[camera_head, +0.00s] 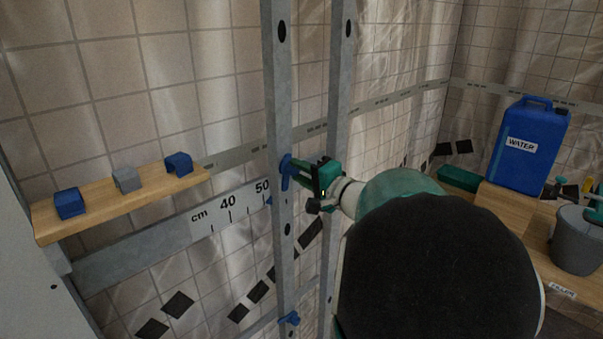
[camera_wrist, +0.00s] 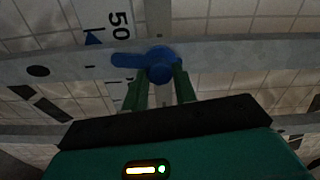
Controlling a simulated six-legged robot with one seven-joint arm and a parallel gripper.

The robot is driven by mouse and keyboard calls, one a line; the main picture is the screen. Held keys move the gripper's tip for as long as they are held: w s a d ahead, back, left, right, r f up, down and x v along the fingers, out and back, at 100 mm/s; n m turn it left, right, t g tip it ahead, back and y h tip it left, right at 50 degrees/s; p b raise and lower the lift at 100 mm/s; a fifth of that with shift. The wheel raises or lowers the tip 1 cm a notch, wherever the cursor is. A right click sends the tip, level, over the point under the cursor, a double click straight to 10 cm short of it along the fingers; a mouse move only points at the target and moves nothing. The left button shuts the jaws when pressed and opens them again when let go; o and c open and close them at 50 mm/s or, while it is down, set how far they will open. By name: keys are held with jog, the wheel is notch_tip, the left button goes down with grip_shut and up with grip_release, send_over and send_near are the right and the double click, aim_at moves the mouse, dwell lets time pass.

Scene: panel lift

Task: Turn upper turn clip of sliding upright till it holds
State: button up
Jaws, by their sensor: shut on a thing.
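The sliding upright (camera_head: 285,120) is a grey metal post with dark oval holes, standing in front of the tiled wall. Its blue upper turn clip (camera_head: 286,171) sits on its face near the 50 mark. My green gripper (camera_head: 293,168) reaches in from the right and is shut on this clip. In the wrist view the upper turn clip (camera_wrist: 157,62) shows a round knob between my two green fingers (camera_wrist: 160,82), with its flat arm pointing left along the upright (camera_wrist: 225,55). A lower blue turn clip (camera_head: 289,319) is further down the same upright.
A second grey upright (camera_head: 340,90) stands just right, close to my arm. A wooden shelf (camera_head: 110,205) with two blue blocks and a grey one is at left, above the cm scale (camera_head: 225,210). A blue water canister (camera_head: 531,145) and grey bucket (camera_head: 577,242) stand right.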

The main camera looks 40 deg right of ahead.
jog(key=shift+n, duration=0.8)
jog(key=o, duration=1)
jog(key=shift+c, duration=0.2)
jog(key=s, duration=1.4)
jog(key=shift+d, duration=0.2)
jog(key=shift+w, duration=0.1)
